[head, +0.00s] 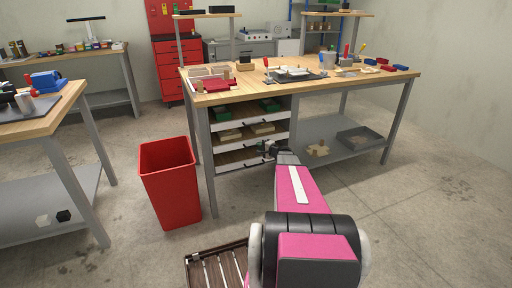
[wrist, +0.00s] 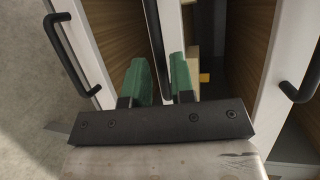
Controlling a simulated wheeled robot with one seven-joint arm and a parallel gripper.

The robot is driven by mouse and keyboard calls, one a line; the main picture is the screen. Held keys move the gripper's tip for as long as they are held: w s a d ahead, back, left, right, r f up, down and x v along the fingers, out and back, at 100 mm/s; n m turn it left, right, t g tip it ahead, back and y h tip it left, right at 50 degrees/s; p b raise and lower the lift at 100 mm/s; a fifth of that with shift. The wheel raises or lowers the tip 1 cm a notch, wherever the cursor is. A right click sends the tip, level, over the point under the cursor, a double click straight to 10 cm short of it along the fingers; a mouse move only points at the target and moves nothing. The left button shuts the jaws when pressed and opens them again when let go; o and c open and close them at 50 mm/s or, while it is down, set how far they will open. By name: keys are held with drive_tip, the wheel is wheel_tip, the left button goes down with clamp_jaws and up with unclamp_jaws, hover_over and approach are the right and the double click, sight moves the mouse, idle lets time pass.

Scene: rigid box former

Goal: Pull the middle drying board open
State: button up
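The drawer rack under the workbench holds three boards with pale fronts and dark bar handles. The gripper partly hides the middle handle in the head view.
Other handles lie left (wrist: 68,55) and right (wrist: 303,70) of my fingers. A red bin (head: 168,180) stands left of the rack, close to the bench leg. A slatted wooden item (head: 215,268) is low in front. A lower shelf (head: 345,130) is to the right.

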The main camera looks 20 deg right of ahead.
drive_tip(key=shift+x, duration=1.75)
clamp_jaws()
drive_tip(key=shift+s, duration=0.1)
